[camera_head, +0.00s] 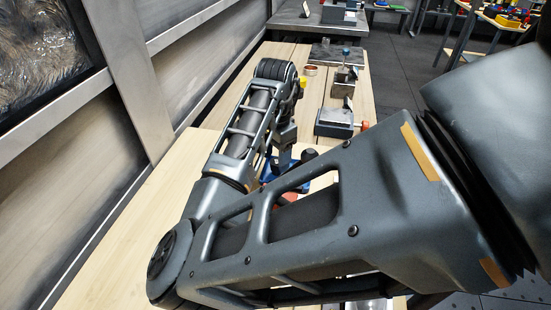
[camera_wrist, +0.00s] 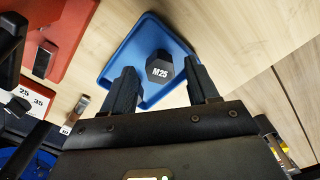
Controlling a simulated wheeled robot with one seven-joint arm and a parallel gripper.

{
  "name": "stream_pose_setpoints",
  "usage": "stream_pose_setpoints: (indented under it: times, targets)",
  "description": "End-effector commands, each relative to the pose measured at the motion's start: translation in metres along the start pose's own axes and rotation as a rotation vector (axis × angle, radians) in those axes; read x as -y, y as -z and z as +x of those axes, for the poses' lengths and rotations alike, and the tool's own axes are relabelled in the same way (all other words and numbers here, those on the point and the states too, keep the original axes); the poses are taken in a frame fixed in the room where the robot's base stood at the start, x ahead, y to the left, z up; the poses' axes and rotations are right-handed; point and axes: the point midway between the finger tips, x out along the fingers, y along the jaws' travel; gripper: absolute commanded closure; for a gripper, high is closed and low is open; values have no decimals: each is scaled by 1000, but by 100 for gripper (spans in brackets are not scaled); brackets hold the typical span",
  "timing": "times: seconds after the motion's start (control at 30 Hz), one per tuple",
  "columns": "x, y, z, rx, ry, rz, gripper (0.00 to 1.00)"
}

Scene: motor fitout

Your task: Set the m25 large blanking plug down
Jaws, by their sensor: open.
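The m25 large blanking plug (camera_wrist: 159,67) is a dark hexagonal piece marked M25 in white. In the wrist view it sits in a blue tray (camera_wrist: 128,48) on the wooden bench. My gripper (camera_wrist: 163,88) is open, with its two black fingers on either side of the plug in the picture and gaps between them and it. I cannot tell how high the fingertips are over the tray. In the head view my arm hides most of the blue tray (camera_head: 268,172) and the plug.
A red panel (camera_wrist: 58,38) lies left of the tray, near a white label marked 25 and 35 (camera_wrist: 32,98). Farther along the wooden bench (camera_head: 312,88) stand a grey vise-like device (camera_head: 338,120) and a copper-coloured ring (camera_head: 310,71). A wall runs along the bench's left side.

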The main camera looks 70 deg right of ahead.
Motion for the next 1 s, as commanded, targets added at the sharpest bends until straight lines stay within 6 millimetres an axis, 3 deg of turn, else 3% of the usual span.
stream_pose_setpoints:
  times: [0.33,0.5,0.7,1.0]
  targets:
    - [1,0,-73,2,4,3,41]
    - [1,0,-96,2,3,2,41]
    - [0,0,-106,1,0,2,41]
    - [0,0,-107,0,-1,1,41]
